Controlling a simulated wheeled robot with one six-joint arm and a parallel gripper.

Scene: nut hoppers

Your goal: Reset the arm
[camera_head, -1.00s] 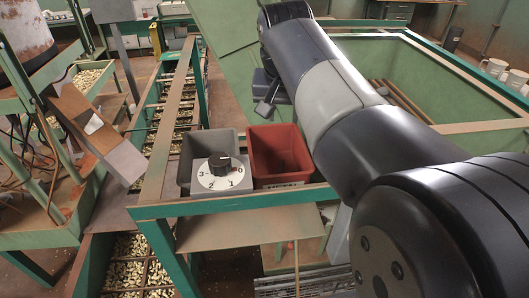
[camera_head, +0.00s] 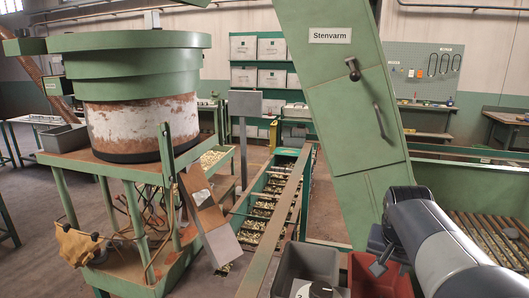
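My arm (camera_head: 440,245) reaches in from the lower right corner. My gripper (camera_head: 381,258) is at its far end, dark and small, above the red bin (camera_head: 365,285). The arm partly covers the gripper, and I cannot tell whether its fingers are open or shut. I see no object held in it.
A green hopper (camera_head: 120,55) stands on a frame at left. A sloping green chute marked Stenvarm (camera_head: 340,95) rises behind my gripper. A conveyor with nuts (camera_head: 265,205) runs in the middle.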

